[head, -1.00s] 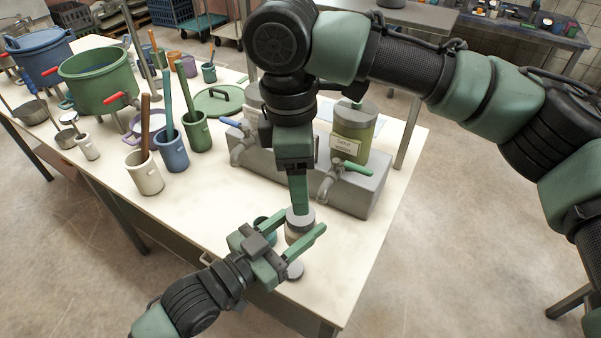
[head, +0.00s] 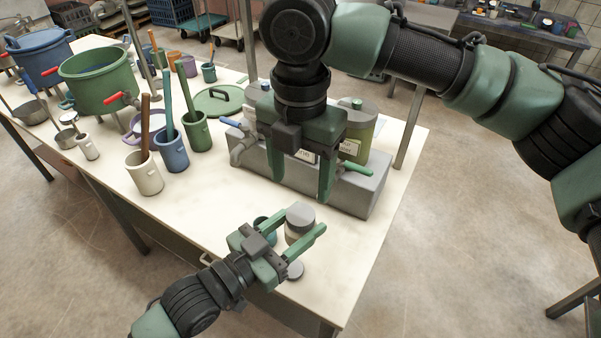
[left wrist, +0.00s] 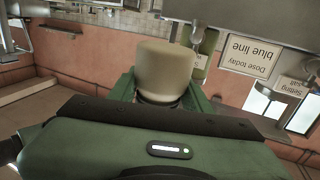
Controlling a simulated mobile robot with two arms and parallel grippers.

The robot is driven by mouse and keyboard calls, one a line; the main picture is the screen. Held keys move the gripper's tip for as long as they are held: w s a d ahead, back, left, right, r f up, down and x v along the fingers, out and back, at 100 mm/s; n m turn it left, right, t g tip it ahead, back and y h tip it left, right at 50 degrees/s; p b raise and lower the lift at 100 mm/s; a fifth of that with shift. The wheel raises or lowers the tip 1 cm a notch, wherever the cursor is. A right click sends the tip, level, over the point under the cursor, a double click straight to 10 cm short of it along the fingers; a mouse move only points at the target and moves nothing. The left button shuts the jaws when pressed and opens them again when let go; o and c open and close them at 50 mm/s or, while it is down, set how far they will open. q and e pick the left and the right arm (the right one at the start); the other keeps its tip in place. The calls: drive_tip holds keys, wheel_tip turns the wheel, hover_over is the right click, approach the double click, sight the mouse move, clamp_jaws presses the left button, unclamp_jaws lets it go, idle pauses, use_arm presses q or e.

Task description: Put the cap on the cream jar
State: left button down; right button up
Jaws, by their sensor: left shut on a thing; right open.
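The cream jar (head: 296,236) stands upright near the front right end of the table, between the fingers of my left gripper (head: 302,221), which is shut on it. In the left wrist view the cream-coloured jar (left wrist: 163,70) fills the space between the green fingers; that picture is upside down. My right gripper (head: 298,178) is open and empty, above and behind the jar, in front of the dispenser.
A grey dispenser block (head: 350,196) with taps stands behind the jar. A small grey disc (head: 295,270) and a teal cup (head: 262,229) are close to my left gripper. Mugs and a green pot (head: 100,85) stand at left. The front middle of the table (head: 190,220) is clear.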

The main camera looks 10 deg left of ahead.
sight(300, 214)
drive_tip(key=shift+f, duration=4)
clamp_jaws()
drive_tip(key=m, duration=0.5)
drive_tip(key=shift+m, duration=0.4)
drive_tip(key=m, duration=0.4)
drive_tip(key=shift+m, duration=0.3)
drive_tip(key=m, duration=0.6)
drive_tip(key=shift+m, duration=0.4)
drive_tip(key=m, duration=0.5)
drive_tip(key=shift+o, duration=0.8)
unclamp_jaws()
